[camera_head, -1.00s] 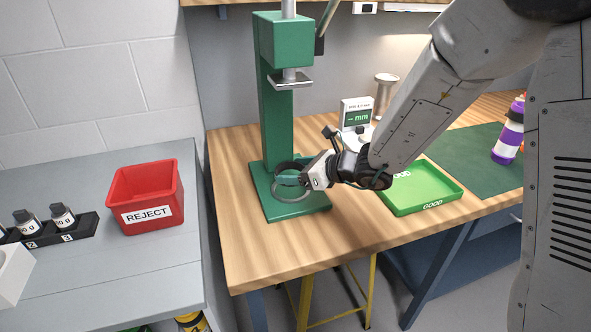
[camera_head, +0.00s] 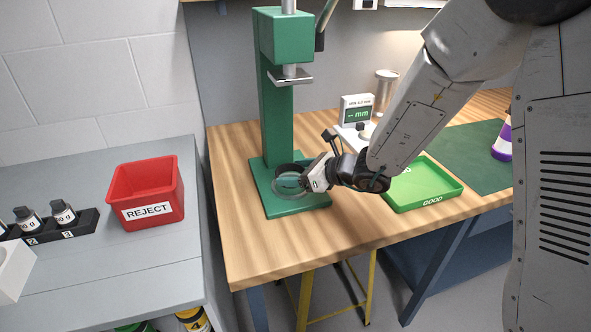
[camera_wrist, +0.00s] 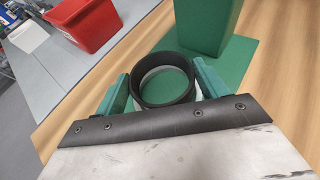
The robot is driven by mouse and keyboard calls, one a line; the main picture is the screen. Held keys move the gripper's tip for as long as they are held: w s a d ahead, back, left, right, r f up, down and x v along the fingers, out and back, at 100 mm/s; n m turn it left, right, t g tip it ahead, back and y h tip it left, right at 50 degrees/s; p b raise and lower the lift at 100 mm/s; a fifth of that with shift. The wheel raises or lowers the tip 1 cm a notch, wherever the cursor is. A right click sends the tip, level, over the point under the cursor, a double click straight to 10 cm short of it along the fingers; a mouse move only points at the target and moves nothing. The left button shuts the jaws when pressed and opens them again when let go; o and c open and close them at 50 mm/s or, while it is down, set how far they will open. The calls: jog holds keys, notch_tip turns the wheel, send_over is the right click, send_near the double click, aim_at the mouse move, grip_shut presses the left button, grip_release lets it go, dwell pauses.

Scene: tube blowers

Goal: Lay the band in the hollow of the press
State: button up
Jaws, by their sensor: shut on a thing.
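The band is a dark ring (camera_head: 284,168) between the green fingers of my gripper (camera_head: 298,178). In the wrist view the band (camera_wrist: 136,88) lies between the two fingertips (camera_wrist: 163,82), shut on it from both sides. The green press (camera_head: 278,120) stands on the wooden bench. Its hollow has a pale grey ring-shaped rim (camera_head: 290,195) on the green base plate. The band overlaps the far part of this rim in the head view, and some grey rim (camera_wrist: 163,69) shows through the band in the wrist view. I cannot tell how small the gap below the band is.
The press ram (camera_head: 291,78) hangs well above the band, with the column behind. A green GOOD tray (camera_head: 432,203) and a gauge (camera_head: 356,110) stand to the right. A red REJECT bin (camera_head: 150,170) is on the grey table at left.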

jog(key=shift+f, duration=1.35)
jog(key=o, duration=1.1)
jog(key=shift+c, duration=0.2)
jog(key=v, duration=0.8)
jog(key=shift+f, duration=0.1)
